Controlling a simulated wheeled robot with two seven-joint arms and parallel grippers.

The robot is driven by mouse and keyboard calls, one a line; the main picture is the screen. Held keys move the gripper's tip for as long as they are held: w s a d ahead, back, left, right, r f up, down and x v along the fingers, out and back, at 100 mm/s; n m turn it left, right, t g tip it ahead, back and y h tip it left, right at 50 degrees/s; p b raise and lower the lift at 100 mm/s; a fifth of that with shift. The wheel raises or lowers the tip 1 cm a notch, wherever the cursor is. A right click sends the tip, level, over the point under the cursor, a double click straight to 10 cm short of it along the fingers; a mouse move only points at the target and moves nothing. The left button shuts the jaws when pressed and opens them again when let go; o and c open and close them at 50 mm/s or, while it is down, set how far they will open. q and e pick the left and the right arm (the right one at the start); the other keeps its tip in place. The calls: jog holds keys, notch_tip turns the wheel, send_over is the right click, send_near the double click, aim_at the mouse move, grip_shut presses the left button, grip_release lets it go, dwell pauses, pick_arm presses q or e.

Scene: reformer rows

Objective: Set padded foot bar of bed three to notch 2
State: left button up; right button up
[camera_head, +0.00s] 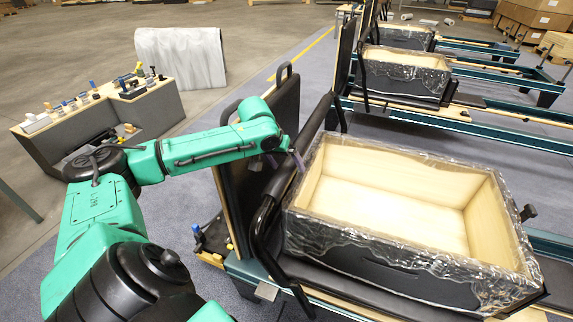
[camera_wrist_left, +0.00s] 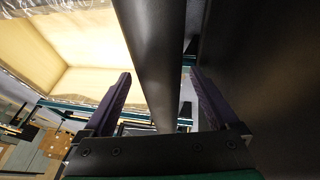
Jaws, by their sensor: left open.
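The padded foot bar (camera_head: 314,126) of the nearest bed is a black bar slanting along the left side of a wooden-lined box. Whether this bed is bed three is not marked in view. My left gripper (camera_head: 284,158) reaches over the bed's upright black panel to the bar. In the left wrist view the gripper (camera_wrist_left: 159,76) is open, with one purple finger on each side of the thick black bar (camera_wrist_left: 152,45). Gaps show between bar and fingers, so it is not clamped. The notches are hidden. My right gripper is not in view.
The open box (camera_head: 395,195), wrapped in clear film, sits on the bed right of the bar. The upright panel (camera_head: 285,105) stands close left. More beds with boxes (camera_head: 405,72) are behind. A grey bench (camera_head: 150,112) with small items stands left; floor between is clear.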

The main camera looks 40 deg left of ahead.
pick_arm(q)
jog(key=shift+f, duration=0.15)
jog(key=shift+c, duration=0.3)
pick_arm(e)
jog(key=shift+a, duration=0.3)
pick_arm(q)
grip_shut()
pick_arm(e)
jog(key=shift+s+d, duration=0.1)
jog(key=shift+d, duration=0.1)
